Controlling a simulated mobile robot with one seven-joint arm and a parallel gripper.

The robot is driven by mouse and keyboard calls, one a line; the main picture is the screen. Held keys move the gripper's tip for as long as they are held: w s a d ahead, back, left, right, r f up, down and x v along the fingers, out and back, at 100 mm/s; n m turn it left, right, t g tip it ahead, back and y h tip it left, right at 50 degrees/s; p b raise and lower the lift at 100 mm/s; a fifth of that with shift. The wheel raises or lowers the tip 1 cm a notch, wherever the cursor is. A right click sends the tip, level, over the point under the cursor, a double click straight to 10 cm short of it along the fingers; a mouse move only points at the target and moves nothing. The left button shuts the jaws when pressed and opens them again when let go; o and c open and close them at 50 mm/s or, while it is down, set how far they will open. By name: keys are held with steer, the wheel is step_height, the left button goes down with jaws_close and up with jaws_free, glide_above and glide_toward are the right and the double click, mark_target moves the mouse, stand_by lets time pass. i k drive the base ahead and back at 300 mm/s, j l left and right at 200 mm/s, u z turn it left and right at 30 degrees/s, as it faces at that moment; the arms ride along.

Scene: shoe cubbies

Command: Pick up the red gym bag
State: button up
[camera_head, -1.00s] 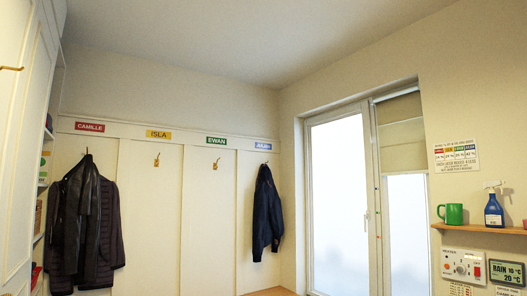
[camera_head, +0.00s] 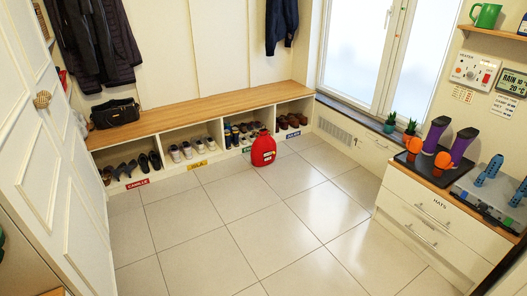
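The red gym bag (camera_head: 263,149) stands upright on the tiled floor in the head view. It is in front of the shoe cubbies, near the boundary of the two right-hand compartments, and partly covers the shoes and a green label behind it. A small dark patch shows on its front. My gripper is not in the view.
The wooden bench (camera_head: 200,108) tops the cubbies, with a black bag (camera_head: 115,113) at its left end. A white drawer cabinet (camera_head: 432,222) stands at right, with a dark tray and purple and orange items on top. A white door (camera_head: 55,165) fills the left. The floor between is clear.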

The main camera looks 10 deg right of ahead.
mark_target(261, 156)
steer(key=i+l+z, duration=0.25)
steer(key=i, duration=0.15)
steer(key=i+z, duration=0.25)
steer(key=i, duration=0.15)
steer(key=i+l+z, duration=0.1)
steer(key=i+z, duration=0.15)
steer(key=i, duration=2.2)
steer(key=i+l+u, duration=0.2)
steer(key=i, duration=0.4)
steer(key=i+u, duration=0.15)
steer(key=i, duration=0.45)
steer(key=i+l+u, duration=0.2)
steer(key=i, duration=0.15)
steer(key=i+l+u, duration=0.25)
steer(key=i, duration=0.15)
